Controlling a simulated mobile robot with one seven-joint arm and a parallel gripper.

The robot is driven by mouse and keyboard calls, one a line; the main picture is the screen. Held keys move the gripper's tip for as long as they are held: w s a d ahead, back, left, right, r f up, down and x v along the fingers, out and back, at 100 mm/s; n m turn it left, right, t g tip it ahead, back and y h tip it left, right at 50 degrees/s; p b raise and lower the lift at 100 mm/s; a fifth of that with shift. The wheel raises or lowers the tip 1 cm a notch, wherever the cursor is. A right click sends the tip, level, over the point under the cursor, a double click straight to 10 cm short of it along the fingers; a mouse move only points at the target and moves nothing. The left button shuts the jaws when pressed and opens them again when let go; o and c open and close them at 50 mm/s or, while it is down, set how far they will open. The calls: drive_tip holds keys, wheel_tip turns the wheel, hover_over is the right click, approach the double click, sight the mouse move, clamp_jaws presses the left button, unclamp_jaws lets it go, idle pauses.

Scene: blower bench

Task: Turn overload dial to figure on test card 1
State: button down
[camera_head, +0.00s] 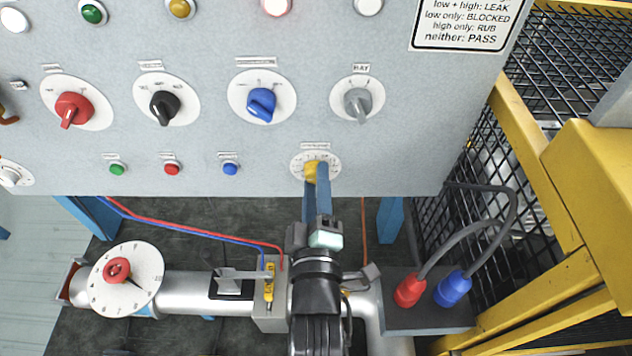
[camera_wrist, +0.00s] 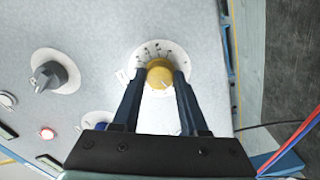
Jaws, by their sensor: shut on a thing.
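The overload dial is a small yellow knob (camera_head: 311,172) on a white round scale plate (camera_head: 332,160), low on the grey panel in the head view. In the wrist view the yellow knob (camera_wrist: 159,74) sits between my two dark blue fingers, with the scale marks (camera_wrist: 152,50) showing above it. My gripper (camera_head: 318,178) reaches up from below and is shut on the knob. The knob's pointer and the figures are too small or covered to read. Test card 1 cannot be made out.
Above are red (camera_head: 74,108), black (camera_head: 164,106), blue (camera_head: 261,104) and grey (camera_head: 358,104) selector knobs. A pipe (camera_head: 182,292) with a white dial (camera_head: 126,279) lies below. Red and blue plugs (camera_head: 410,290) stand at right, beside a yellow frame (camera_head: 545,170) with mesh.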

drive_tip(key=shift+m, duration=0.4)
drive_tip(key=m+p, duration=0.2)
drive_tip(key=m, duration=1.8)
drive_tip(key=shift+m, duration=0.4)
drive_tip(key=shift+c, duration=2.2)
unclamp_jaws()
